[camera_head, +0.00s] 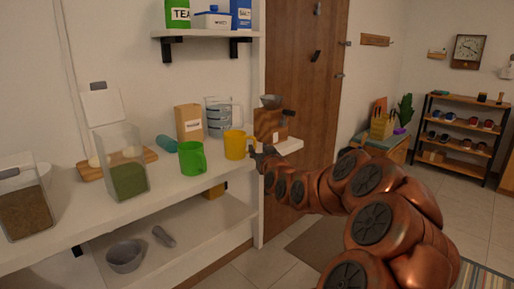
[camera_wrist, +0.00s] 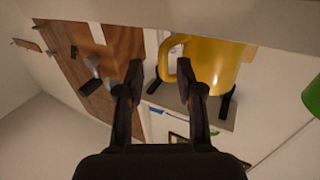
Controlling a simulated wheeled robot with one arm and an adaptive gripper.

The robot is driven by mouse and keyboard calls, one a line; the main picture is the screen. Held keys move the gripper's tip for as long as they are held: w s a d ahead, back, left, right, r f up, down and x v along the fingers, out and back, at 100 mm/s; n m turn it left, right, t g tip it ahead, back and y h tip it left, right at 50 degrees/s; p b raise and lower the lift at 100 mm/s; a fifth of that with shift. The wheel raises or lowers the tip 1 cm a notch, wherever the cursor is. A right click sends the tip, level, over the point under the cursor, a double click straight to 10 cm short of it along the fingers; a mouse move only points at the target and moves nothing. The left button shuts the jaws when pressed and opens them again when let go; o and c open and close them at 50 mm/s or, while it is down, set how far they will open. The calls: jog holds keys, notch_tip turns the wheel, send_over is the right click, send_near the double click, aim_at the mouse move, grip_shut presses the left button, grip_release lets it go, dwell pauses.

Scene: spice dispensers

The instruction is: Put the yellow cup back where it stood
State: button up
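The yellow cup (camera_head: 235,145) stands upright on the white counter near its right end. A green cup (camera_head: 192,158) stands to its left. My gripper (camera_head: 262,157) is at the counter's front edge, just right of the yellow cup. In the wrist view, which looks upside down, the yellow cup (camera_wrist: 218,66) is near the top, with its handle toward the space between my fingertips (camera_wrist: 160,72). The fingers are apart, with a gap between them. I cannot tell whether they touch the handle.
A wooden grinder (camera_head: 268,122) stands behind my gripper at the counter's end. A paper bag (camera_head: 189,122), a measuring jug (camera_head: 218,117) and a teal cylinder (camera_head: 167,143) stand behind the cups. Clear dispensers (camera_head: 126,178) are on the left. A lower shelf holds a grey bowl (camera_head: 125,257).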

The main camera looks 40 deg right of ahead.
jog(key=v, duration=0.8)
jog(key=shift+s, duration=0.25)
jog(key=shift+a+r, duration=0.1)
jog(key=a+f+n+g+y, duration=0.2)
jog(key=a+f+g+y, duration=0.2)
jog(key=a+f, duration=0.6)
jog(key=a+f+n+g+y, duration=0.2)
jog(key=a+f+g+y, duration=0.3)
jog(key=a, duration=0.8)
jog(key=s+a+f+n+g, duration=0.2)
jog(key=s+a+f+g, duration=0.35)
jog(key=s+a, duration=0.65)
jog(key=s+a+g, duration=0.2)
jog(key=s, duration=0.6)
jog(key=s+a+r+g, duration=0.1)
jog(key=s+a+g, duration=0.1)
jog(key=s, duration=0.6)
jog(key=shift+g, duration=0.35)
jog(key=shift+r, duration=0.15)
